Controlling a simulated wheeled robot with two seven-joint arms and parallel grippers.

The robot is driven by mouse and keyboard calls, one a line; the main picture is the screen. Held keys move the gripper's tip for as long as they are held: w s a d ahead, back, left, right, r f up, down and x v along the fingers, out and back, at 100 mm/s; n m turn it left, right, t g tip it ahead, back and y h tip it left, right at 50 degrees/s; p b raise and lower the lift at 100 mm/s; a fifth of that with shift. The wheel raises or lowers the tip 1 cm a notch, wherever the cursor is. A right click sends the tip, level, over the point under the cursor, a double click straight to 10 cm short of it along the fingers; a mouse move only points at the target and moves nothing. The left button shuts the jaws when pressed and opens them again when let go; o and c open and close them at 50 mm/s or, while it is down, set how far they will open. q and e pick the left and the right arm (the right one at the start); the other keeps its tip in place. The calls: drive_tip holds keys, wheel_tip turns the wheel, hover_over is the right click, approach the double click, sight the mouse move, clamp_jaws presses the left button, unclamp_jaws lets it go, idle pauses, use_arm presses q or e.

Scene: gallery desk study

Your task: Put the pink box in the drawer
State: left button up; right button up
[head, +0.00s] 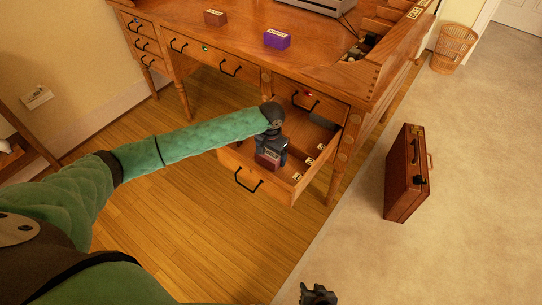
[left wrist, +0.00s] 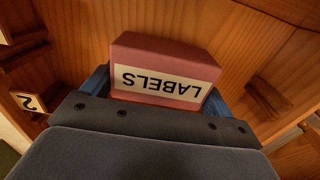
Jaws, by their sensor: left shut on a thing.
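The pink box (left wrist: 165,62) has a white label reading "LABELS", which shows upside down in the left wrist view. My left gripper (left wrist: 160,95) is shut on it, with a blue finger at each side. In the head view the pink box (head: 267,159) is at my left gripper (head: 271,152), inside the outline of the open drawer (head: 270,188). I cannot tell if the box touches the drawer floor. My right gripper (head: 318,294) shows only in part at the bottom edge, and its jaws are unclear.
A brown box (head: 215,18) and a purple box (head: 277,39) stand on the desk (head: 235,42). Small numbered tabs line the drawer's inside. A brown briefcase (head: 406,175) stands on the carpet at right. A wicker basket (head: 453,48) is at the back right.

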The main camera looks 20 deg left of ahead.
use_arm(q)
drive_tip(key=shift+f, duration=0.5)
use_arm(e)
drive_tip(key=shift+s+f, duration=0.15)
drive_tip(key=shift+f, duration=0.15)
use_arm(q)
drive_tip(key=shift+f, duration=0.15)
drive_tip(key=o, duration=0.9)
drive_tip(key=shift+c, duration=0.2)
use_arm(e)
drive_tip(key=shift+w+r, duration=0.25)
drive_tip(key=shift+r, duration=0.35)
drive_tip(key=shift+f, duration=0.15)
